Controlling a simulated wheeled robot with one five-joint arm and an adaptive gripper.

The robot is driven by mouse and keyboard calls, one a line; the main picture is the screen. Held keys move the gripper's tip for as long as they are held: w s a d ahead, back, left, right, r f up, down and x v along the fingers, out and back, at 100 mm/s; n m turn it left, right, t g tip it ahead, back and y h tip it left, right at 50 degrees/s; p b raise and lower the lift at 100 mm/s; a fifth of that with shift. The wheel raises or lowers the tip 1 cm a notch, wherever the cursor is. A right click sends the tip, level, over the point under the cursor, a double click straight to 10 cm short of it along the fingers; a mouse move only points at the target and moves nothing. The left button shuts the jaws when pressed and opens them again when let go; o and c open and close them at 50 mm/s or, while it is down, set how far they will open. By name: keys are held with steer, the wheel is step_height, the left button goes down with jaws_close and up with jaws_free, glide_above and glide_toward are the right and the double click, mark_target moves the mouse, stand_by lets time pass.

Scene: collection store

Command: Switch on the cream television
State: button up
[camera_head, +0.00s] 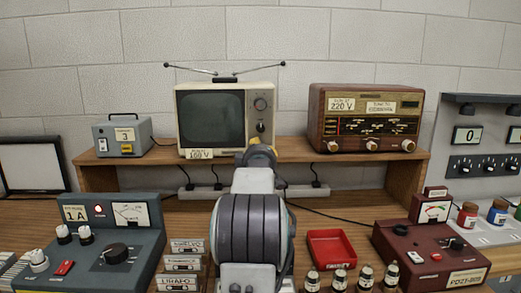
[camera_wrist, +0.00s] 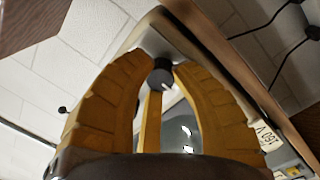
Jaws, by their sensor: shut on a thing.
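My gripper (camera_head: 262,147) is at the lower right of the television front and covers that corner. In the wrist view, the yellow fingers of my gripper (camera_wrist: 162,72) close in around a dark round knob (camera_wrist: 160,79) with a white mark. The exact finger contact is partly hidden.
A wooden radio (camera_head: 366,121) labelled 220 V stands right of the television, and a small grey box (camera_head: 122,137) stands left. Below are a blue-grey console (camera_head: 107,262), a red tray (camera_head: 332,249), small bottles and a dark red instrument (camera_head: 433,256). Cables run under the shelf.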

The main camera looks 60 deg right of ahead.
jaws_close()
steer(key=shift+r+m+b, duration=0.1)
steer(key=shift+m+b, duration=2.8)
steer(key=shift+b, duration=0.25)
steer(key=shift+w+r, duration=0.1)
steer(key=o, duration=0.8)
jaws_free()
steer(key=shift+o, duration=0.2)
steer(key=shift+p, duration=0.4)
